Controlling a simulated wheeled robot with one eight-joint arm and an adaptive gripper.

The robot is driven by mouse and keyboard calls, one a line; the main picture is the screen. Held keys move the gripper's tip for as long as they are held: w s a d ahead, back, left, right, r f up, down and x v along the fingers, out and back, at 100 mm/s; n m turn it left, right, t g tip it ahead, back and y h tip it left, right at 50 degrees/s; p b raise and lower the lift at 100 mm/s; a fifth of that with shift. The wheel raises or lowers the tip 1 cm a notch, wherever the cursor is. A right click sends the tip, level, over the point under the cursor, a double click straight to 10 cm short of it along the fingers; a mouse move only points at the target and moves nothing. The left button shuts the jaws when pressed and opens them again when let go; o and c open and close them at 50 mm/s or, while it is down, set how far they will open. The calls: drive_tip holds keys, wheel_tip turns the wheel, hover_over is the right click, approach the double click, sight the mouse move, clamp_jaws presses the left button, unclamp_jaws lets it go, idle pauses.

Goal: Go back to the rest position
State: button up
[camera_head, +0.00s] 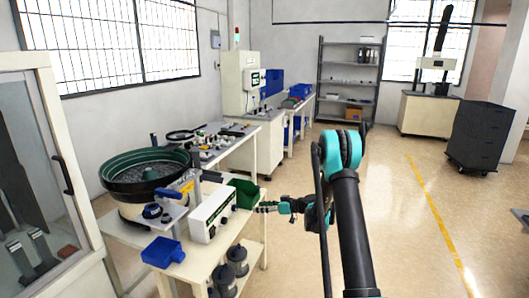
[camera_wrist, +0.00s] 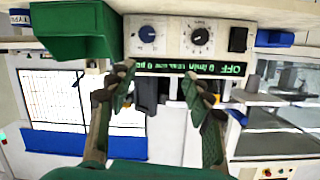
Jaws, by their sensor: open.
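My gripper (camera_head: 268,207) reaches left from my arm in the head view, close to the green bin and the white control box (camera_head: 213,215) of the bowl feeder. In the wrist view my gripper (camera_wrist: 160,78) has its two fingers spread apart with nothing between them. The control box (camera_wrist: 185,35) lies just beyond the fingertips there, with two knobs, a black switch and a lit green display. The green bin (camera_wrist: 75,30) is at the upper left of the wrist view; in the head view the green bin (camera_head: 245,192) sits behind the control box.
The bowl feeder (camera_head: 146,172) stands on a white table with a blue bin (camera_head: 162,252) at its front. Dark canisters (camera_head: 237,260) stand on the lower shelf. A glazed door (camera_head: 50,150) is at left. A dark cabinet (camera_head: 480,135) stands far right. The floor right of my arm is clear.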

drive_tip(key=s+d+r+m+g+h, duration=0.1)
drive_tip(key=s+d+r+m+h, duration=0.25)
drive_tip(key=s, duration=0.65)
drive_tip(key=s+d+r+m+h, duration=0.25)
drive_tip(key=s+d+r, duration=0.2)
drive_tip(key=s, duration=0.45)
drive_tip(key=s+d+f+m+h, duration=0.1)
drive_tip(key=s+d+m+h, duration=0.2)
drive_tip(key=s, duration=0.9)
drive_tip(key=s+d+f+m+h, duration=0.1)
drive_tip(key=s+d+m+h, duration=0.1)
drive_tip(key=s+d+h, duration=0.3)
drive_tip(key=s+d, duration=0.4)
drive_tip(key=s, duration=0.4)
drive_tip(key=shift+d+m, duration=0.35)
drive_tip(key=shift+m, duration=0.05)
